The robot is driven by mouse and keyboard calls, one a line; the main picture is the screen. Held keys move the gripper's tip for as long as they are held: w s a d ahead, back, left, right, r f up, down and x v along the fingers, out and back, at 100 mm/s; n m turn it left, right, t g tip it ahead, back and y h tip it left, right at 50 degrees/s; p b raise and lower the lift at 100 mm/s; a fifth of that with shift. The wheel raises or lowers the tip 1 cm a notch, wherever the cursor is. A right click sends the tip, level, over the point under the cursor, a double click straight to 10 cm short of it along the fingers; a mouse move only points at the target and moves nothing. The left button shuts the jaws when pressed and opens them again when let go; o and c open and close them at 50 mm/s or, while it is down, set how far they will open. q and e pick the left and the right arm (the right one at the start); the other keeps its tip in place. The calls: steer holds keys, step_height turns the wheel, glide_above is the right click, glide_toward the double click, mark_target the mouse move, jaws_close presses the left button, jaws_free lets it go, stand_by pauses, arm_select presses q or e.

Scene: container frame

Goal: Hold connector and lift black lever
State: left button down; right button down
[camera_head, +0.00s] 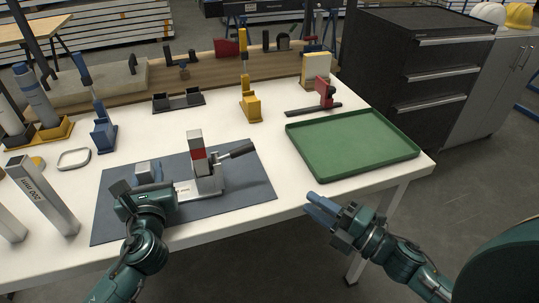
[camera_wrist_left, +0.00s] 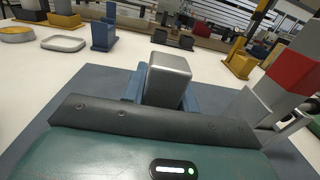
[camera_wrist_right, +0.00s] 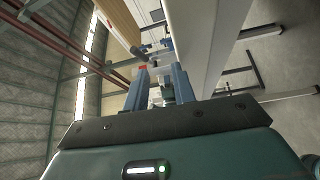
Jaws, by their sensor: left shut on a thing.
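The connector, a small silver block (camera_head: 144,169), is at the left part of the dark blue mat (camera_head: 249,190). My left gripper (camera_head: 146,178) is shut on it; the left wrist view shows the block (camera_wrist_left: 168,78) between the blue fingers, which partly hide it. A grey fixture with a red band (camera_head: 197,152) stands upright just right of it. The black lever (camera_head: 238,150) sticks out from the fixture's right side, slanting upward. My right gripper (camera_head: 320,209) is open and empty off the table's front edge, apart from the lever; its two fingers (camera_wrist_right: 160,88) are spread.
A green tray (camera_head: 350,122) is on the right of the table. Blue and yellow holders, a black double holder (camera_head: 178,101) and a red-and-black clamp (camera_head: 325,92) stand behind the mat. A silver bar (camera_head: 43,190) stands at the left. White table is clear between the mat and yellow holder (camera_head: 250,107).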

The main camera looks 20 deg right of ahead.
steer(key=c, duration=2)
jaws_free()
steer(key=r+n, duration=0.1)
steer(key=n, duration=0.1)
steer(key=w+d+r+n+y, duration=0.1)
steer(key=r+n, duration=0.1)
steer(key=r+n+g+y, duration=0.1)
steer(key=r+n, duration=0.1)
steer(key=shift+w+d, duration=0.15)
steer(key=shift+w, duration=0.1)
steer(key=n, duration=0.1)
steer(key=n+g+y, duration=0.1)
steer(key=n+g, duration=0.1)
steer(key=shift+w+r+n+y, duration=0.2)
steer(key=shift+r+n+y, duration=0.1)
steer(key=shift+n, duration=0.1)
jaws_close()
steer(key=n+g, duration=0.1)
steer(key=n, duration=0.1)
steer(key=d+n+g, duration=0.1)
steer(key=n, duration=0.1)
steer(key=shift+n, duration=0.3)
